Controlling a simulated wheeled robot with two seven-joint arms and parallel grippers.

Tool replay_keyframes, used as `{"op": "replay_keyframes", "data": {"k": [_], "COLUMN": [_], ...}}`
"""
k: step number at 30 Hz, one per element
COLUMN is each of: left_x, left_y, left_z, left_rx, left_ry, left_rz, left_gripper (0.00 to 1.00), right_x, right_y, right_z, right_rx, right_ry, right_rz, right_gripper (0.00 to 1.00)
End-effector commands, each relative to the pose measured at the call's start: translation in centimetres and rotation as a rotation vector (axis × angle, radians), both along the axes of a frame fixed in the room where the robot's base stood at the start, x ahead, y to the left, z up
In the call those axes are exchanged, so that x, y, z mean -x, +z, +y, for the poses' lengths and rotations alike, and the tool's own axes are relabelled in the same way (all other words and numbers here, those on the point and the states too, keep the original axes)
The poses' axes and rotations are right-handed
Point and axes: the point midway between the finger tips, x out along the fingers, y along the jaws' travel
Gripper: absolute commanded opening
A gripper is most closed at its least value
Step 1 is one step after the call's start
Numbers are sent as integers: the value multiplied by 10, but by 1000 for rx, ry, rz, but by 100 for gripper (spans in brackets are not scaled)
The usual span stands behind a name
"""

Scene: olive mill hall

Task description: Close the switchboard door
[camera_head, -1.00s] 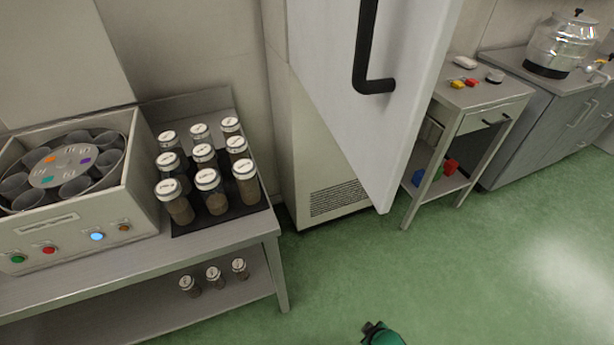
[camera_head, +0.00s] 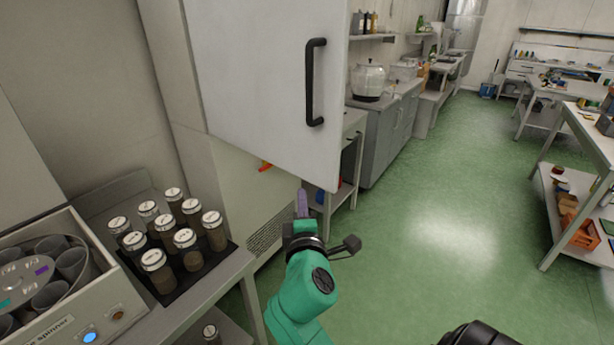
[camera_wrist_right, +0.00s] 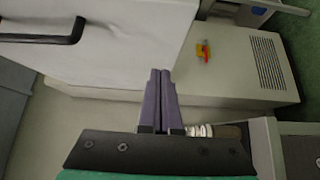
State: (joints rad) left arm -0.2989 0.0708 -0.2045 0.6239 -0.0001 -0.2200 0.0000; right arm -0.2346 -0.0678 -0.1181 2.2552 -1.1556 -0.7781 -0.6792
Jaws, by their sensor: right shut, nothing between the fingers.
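The switchboard door (camera_head: 255,75) is a white panel standing open, swung out from the pale cabinet (camera_head: 240,185), with a black bar handle (camera_head: 315,85) on its face. In the right wrist view the door (camera_wrist_right: 120,45) fills the upper left, and the vented cabinet front (camera_wrist_right: 235,75) shows to its right. My right gripper (camera_head: 302,200) is shut and empty, its purple fingers just below the door's lower edge in the head view. The fingers also show in the wrist view (camera_wrist_right: 161,75); I cannot tell whether they touch the door. My left gripper is out of view.
A metal bench at left holds a black tray (camera_head: 212,268) of several jars and a spinner machine (camera_head: 85,285). A small red-and-yellow part (camera_wrist_right: 203,52) shows on the cabinet front. A side table stands behind the door. Green floor (camera_head: 430,230) is clear to the right.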

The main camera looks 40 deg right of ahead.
Motion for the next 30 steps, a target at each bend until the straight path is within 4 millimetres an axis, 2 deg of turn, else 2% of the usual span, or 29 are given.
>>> {"op": "replay_keyframes", "data": {"k": [1, 10, 13, 17, 30], "left_x": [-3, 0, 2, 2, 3], "left_y": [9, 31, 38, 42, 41], "left_z": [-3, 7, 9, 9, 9], "left_rx": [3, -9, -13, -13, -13], "left_ry": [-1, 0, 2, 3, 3], "left_rz": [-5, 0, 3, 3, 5], "left_gripper": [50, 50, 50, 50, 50], "right_x": [-10, -61, -63, -66, -66], "right_y": [6, 5, 4, 1, -1], "right_z": [-6, -45, -63, -76, -80], "right_rx": [4, 2, 0, -1, -2], "right_ry": [1, 1, 1, 3, 3], "right_rz": [0, 1, 2, 0, 0], "right_gripper": [0, 0, 0, 0, 0]}}
